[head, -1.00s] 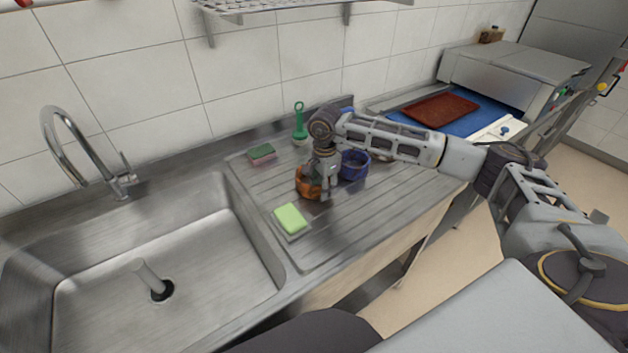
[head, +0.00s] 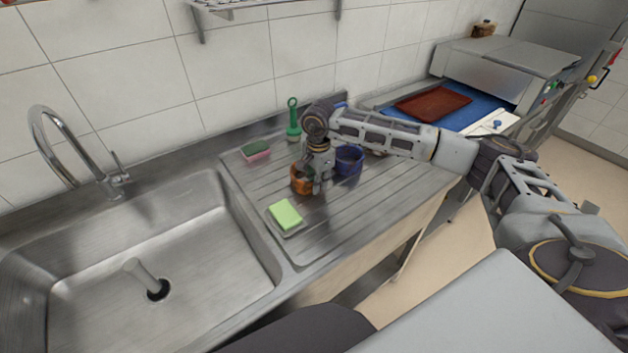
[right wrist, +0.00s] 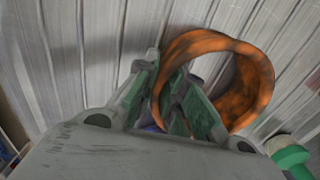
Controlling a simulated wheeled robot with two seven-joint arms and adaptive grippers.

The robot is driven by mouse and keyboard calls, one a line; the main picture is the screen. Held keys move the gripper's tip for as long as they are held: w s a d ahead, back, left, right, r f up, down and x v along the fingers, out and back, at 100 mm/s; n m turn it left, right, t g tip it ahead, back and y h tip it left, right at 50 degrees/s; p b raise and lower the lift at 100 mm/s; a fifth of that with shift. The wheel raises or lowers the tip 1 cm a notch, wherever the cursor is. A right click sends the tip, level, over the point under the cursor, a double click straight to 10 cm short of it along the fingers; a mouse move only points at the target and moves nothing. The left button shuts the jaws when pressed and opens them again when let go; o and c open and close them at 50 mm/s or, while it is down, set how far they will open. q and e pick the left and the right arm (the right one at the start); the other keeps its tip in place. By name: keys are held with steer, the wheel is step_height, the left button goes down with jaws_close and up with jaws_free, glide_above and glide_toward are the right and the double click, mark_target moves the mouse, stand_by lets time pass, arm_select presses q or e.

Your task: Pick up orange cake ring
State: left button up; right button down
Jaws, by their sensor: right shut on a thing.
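The orange cake ring (head: 298,180) is on the ribbed steel drainboard, with my right gripper (head: 318,186) at its right side in the head view. In the right wrist view the orange ring (right wrist: 262,72) shows its open round mouth, with the fingers of my right gripper (right wrist: 180,92) at its left wall, one finger reaching inside it. The gripper is shut on the ring's wall. Whether the ring touches the drainboard or is slightly raised, I cannot tell. My left gripper is not in view.
A blue ring (head: 349,160) stands close right of my gripper. A green sponge on a dish (head: 286,214) lies in front, another sponge (head: 256,151) behind left, and a green-handled brush (head: 293,122) at the wall. The sink (head: 190,240) opens to the left.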

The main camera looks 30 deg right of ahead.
steer(key=shift+r, duration=0.4)
step_height(320, 180, up, 9)
steer(key=shift+r+b, duration=0.1)
steer(key=shift+b, duration=0.4)
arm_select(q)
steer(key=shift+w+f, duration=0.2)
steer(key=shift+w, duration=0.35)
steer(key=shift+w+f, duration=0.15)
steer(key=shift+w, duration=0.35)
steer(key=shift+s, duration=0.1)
